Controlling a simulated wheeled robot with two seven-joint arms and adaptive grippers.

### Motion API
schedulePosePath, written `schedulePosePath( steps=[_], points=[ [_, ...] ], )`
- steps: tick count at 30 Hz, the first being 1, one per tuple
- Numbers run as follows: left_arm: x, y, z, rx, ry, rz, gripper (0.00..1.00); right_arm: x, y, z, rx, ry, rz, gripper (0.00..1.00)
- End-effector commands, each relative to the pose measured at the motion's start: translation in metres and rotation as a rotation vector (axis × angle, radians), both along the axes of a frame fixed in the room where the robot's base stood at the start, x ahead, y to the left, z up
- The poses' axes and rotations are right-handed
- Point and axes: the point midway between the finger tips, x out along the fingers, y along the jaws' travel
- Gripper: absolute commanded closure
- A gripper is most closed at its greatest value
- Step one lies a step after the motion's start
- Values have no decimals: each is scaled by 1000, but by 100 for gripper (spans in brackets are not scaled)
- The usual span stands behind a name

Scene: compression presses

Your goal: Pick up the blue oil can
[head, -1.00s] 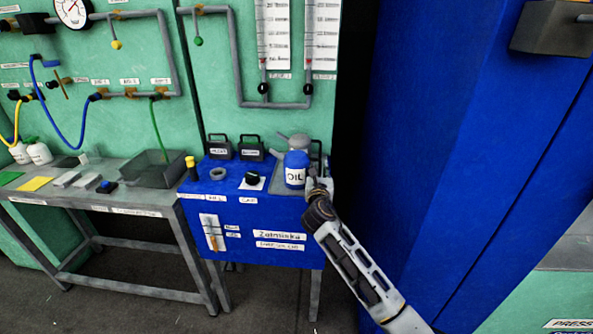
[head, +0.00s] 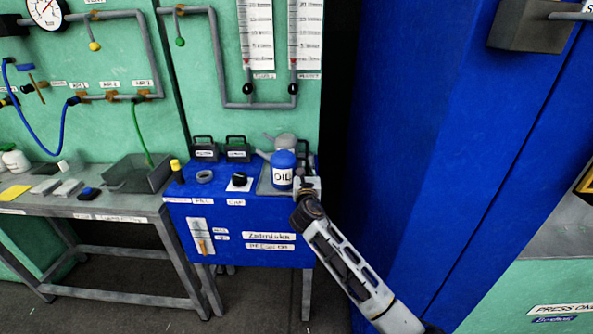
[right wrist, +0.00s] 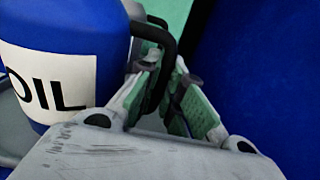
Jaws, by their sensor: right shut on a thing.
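The blue oil can (head: 283,170) with a white "OIL" label stands upright in a grey tray (head: 265,188) at the right end of the blue table. In the right wrist view the can's blue body (right wrist: 75,30) fills the left side, with its black handle (right wrist: 160,60) on its right. My right gripper (head: 305,178) is beside the can at its right. In the right wrist view its green-padded fingers (right wrist: 172,95) are shut around the black handle. My left gripper is not in view.
A grey can stands behind the blue can, partly hidden. Two dark canisters (head: 237,149), a grey ring (head: 204,176) and a black knob (head: 239,179) are on the blue table (head: 185,188). A tall blue cabinet (head: 430,130) rises at the right.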

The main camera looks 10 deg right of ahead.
Motion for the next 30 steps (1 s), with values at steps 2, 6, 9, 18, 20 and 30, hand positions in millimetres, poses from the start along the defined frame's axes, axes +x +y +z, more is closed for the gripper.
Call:
schedulePosePath(
  steps=[2, 6, 9, 18, 20, 30],
  points=[
    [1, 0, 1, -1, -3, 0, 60, 0, 0, 4, 1, -4, 0, 100],
    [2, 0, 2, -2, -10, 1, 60, 0, 0, 8, 1, -5, 0, 100],
    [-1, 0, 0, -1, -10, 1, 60, 0, 0, 14, 2, -6, 0, 100],
    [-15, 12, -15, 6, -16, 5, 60, 0, 0, 43, 1, -8, 0, 100],
    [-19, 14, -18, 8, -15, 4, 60, 0, 0, 51, 0, -8, 1, 100],
    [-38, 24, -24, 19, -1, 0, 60, 0, 0, 93, 1, -8, 0, 100]
  ],
)
